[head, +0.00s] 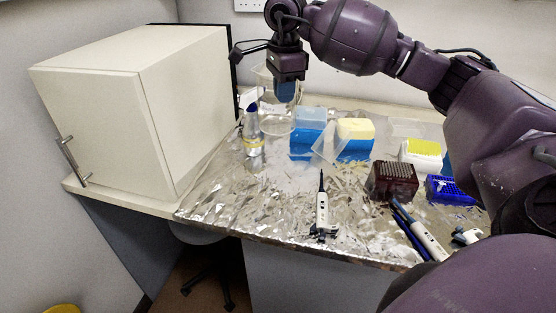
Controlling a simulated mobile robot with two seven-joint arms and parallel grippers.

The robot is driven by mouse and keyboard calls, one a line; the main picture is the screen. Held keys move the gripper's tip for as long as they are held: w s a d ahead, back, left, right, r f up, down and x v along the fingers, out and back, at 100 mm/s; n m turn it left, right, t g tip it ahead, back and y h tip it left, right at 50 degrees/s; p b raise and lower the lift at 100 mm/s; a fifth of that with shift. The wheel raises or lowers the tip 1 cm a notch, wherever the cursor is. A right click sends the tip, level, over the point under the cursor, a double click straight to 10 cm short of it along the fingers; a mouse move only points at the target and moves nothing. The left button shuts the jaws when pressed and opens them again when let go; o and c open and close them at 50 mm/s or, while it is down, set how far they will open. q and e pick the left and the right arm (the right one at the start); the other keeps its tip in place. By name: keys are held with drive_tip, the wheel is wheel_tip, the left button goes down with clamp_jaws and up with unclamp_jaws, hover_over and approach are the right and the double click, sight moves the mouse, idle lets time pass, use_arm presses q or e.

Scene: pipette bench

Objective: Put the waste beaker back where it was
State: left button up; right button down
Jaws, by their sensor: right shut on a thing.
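The waste beaker, a clear see-through vessel (274,121), is at the back of the foil-covered bench, just behind and right of the spray bottle. My right gripper (286,94) points down over it from above and is shut on it. The clear walls blend into the foil and the wall behind, so I cannot tell whether its base touches the bench. My left gripper is not in view.
A spray bottle (253,135) stands close in front of the beaker. Blue-based tip boxes (306,145) (356,147) stand to the right. A dark red rack (391,181) and pipettes (321,209) lie nearer. A white cabinet (135,110) stands left. Front-left foil is clear.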

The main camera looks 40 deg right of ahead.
wheel_tip(320, 180, down, 18)
drive_tip(key=shift+r, duration=0.2)
idle(0.4)
drive_tip(key=shift+f, duration=0.1)
drive_tip(key=c, duration=1.7)
unclamp_jaws()
drive_tip(key=shift+f, duration=0.1)
drive_tip(key=o, duration=0.5)
drive_tip(key=shift+c, duration=0.2)
drive_tip(key=shift+r, duration=0.2)
wheel_tip(320, 180, up, 12)
drive_tip(key=shift+s, duration=0.25)
